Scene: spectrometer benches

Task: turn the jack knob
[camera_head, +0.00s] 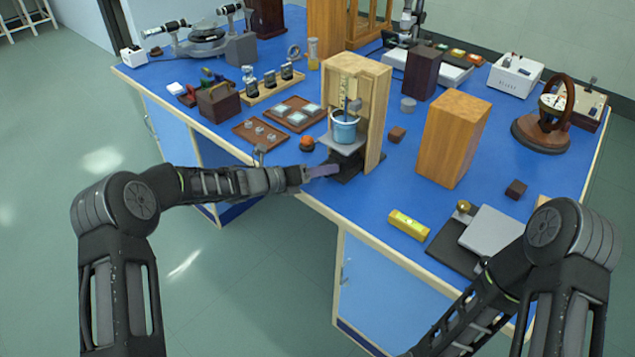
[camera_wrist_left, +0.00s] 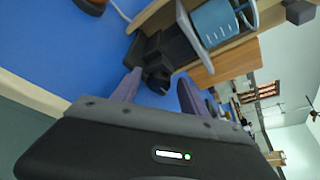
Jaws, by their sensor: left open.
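A wooden frame (camera_head: 376,115) stands near the front edge of the blue bench. Inside it a blue beaker (camera_head: 344,128) sits on the grey plate (camera_head: 343,144) of a black jack (camera_head: 349,168). In the left wrist view the beaker (camera_wrist_left: 213,22) shows at the top. The dark jack knob (camera_wrist_left: 157,80) appears between and just beyond my left fingers; contact cannot be told. My left gripper (camera_head: 328,170) is open beside the jack's base, and its purple fingers also show in the left wrist view (camera_wrist_left: 158,78). My right gripper is out of view.
An orange-topped round object (camera_head: 307,144) lies left of the jack, near trays of small parts (camera_head: 258,134). A wooden block (camera_head: 453,138) stands to the right. A yellow level (camera_head: 408,224) and a grey plate (camera_head: 492,233) lie near the front edge.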

